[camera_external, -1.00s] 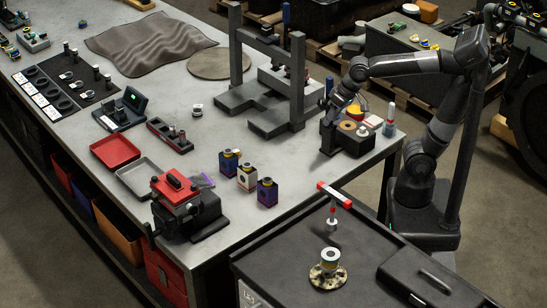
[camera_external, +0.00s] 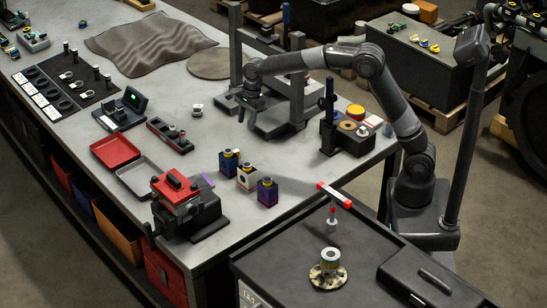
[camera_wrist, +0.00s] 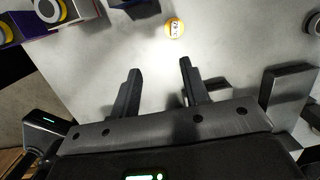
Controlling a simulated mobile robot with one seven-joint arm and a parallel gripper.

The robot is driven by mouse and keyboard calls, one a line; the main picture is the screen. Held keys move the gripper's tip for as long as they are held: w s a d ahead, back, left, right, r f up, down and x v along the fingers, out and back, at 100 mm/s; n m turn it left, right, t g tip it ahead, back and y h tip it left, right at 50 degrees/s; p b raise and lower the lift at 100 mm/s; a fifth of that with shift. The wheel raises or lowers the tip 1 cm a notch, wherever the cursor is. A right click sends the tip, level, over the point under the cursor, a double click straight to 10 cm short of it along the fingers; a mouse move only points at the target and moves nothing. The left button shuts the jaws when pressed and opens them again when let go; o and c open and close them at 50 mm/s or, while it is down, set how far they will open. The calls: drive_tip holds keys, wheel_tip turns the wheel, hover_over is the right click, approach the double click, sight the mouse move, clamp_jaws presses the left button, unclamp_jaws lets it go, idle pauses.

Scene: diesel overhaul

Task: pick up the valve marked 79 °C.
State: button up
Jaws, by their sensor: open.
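A small round valve-like part stands alone on the grey bench (camera_external: 215,130); it looks white from the side in the external view (camera_external: 197,110). In the wrist view the same part (camera_wrist: 174,28) shows a yellow ring and a white label, too small to read, so I cannot confirm 79 °C. My gripper (camera_wrist: 158,70) is open and empty, its two dark fingers apart. In the external view my gripper (camera_external: 242,115) hangs above the bench, to the right of the part. In the wrist view the part lies beyond the fingertips, apart from them.
A dark press frame (camera_external: 298,85) stands just right of my gripper. Several labelled boxes (camera_external: 246,177) stand in front. A dark holder with small parts (camera_external: 170,136) and a red tray (camera_external: 115,150) lie left of the part. Bench around the part is clear.

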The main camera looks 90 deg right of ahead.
wheel_tip(320, 180, down, 4)
drive_tip(key=w+d+r+m, duration=0.1)
drive_tip(key=w+d+m, duration=0.1)
drive_tip(key=w, duration=0.1)
hover_over(236, 150)
drive_tip(key=s, duration=0.1)
drive_tip(key=shift+m, duration=0.3)
wheel_tip(236, 150, down, 5)
drive_tip(key=shift+d+f, duration=0.1)
drive_tip(key=shift+d, duration=0.05)
drive_tip(key=shift+w+f, duration=0.15)
drive_tip(key=shift+f, duration=0.85)
drive_tip(key=shift+w+f, duration=0.2)
drive_tip(key=shift+f, duration=0.8)
drive_tip(key=shift+w+f, duration=0.15)
drive_tip(key=shift+f, duration=0.85)
clamp_jaws()
